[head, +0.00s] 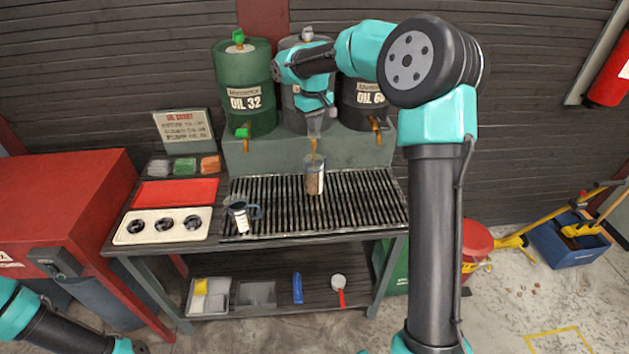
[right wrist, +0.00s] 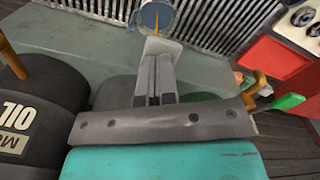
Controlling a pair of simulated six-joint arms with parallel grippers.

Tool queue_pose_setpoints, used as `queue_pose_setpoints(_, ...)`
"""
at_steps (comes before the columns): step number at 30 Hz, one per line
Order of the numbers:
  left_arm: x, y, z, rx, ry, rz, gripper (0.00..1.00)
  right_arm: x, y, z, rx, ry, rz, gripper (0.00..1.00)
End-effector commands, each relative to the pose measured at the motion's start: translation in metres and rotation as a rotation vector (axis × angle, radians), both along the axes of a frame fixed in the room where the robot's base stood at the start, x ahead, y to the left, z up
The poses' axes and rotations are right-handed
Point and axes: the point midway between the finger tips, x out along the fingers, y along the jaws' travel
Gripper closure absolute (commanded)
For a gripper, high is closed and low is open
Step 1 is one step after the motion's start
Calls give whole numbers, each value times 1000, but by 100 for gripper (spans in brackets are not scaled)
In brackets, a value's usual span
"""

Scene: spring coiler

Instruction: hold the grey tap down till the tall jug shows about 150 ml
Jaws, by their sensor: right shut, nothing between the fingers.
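The tall jug (head: 315,178) stands upright on the slatted grate under the middle grey drum (head: 296,92). A thin amber oil stream (head: 313,152) falls into it; jug and stream also show at the top of the right wrist view (right wrist: 155,17). The marks and level on the jug are too small to read. My right gripper (head: 316,124) is shut and empty, fingers pointing down in front of the grey drum at its tap. The grey tap itself is hidden behind the gripper. My left arm shows only at the bottom left corner; its gripper is out of view.
A green drum (head: 243,100) and a black drum (head: 363,104) flank the grey one, each with its own tap. A red tray (head: 175,192) and white holed tray (head: 145,239) lie further left.

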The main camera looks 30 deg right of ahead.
Motion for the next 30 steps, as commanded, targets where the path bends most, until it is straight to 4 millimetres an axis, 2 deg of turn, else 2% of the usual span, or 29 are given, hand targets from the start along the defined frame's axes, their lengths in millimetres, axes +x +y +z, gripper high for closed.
queue_pose_setpoints(10, 0, 0, 0, 0, 0, 0, 6, 0, 0, 4, 0, 1, 0, 100)
queue_pose_setpoints(24, 0, 0, 0, 0, 0, 0, 6, 0, 0, 57, 0, -2, 1, 100)
queue_pose_setpoints(30, 0, 0, 0, 0, 0, 0, 6, 0, 0, 70, 0, 0, 0, 100)
